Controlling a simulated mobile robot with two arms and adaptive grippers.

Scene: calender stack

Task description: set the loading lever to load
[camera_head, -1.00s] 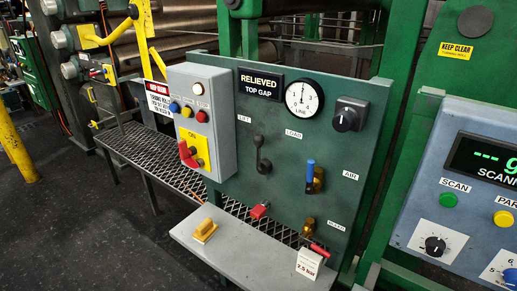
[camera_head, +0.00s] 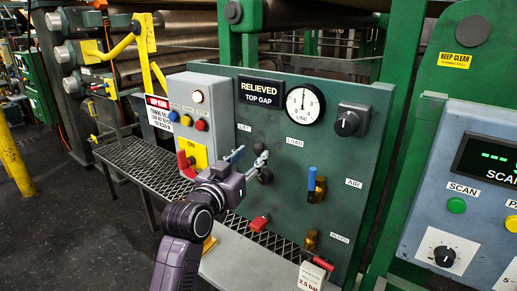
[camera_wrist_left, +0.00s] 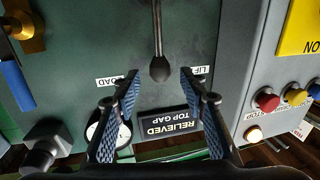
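The loading lever (camera_head: 265,176) is on the green panel (camera_head: 350,210), partly hidden by my left gripper (camera_head: 248,157) in the head view. There are gaps on both sides of the knob. The knob sits between the LOAD label (camera_wrist_left: 115,79) and the partly covered LIFT label (camera_wrist_left: 201,70). The LOAD label (camera_head: 295,142) is right of the lever in the head view. My right gripper is not in view.
A display (camera_head: 261,91) reads RELIEVED, TOP GAP, beside a round gauge (camera_head: 304,104). A blue-handled valve (camera_head: 313,184) is right of the lever. A grey button box (camera_head: 205,110) stands close on the left. A grey shelf (camera_head: 245,262) juts out below.

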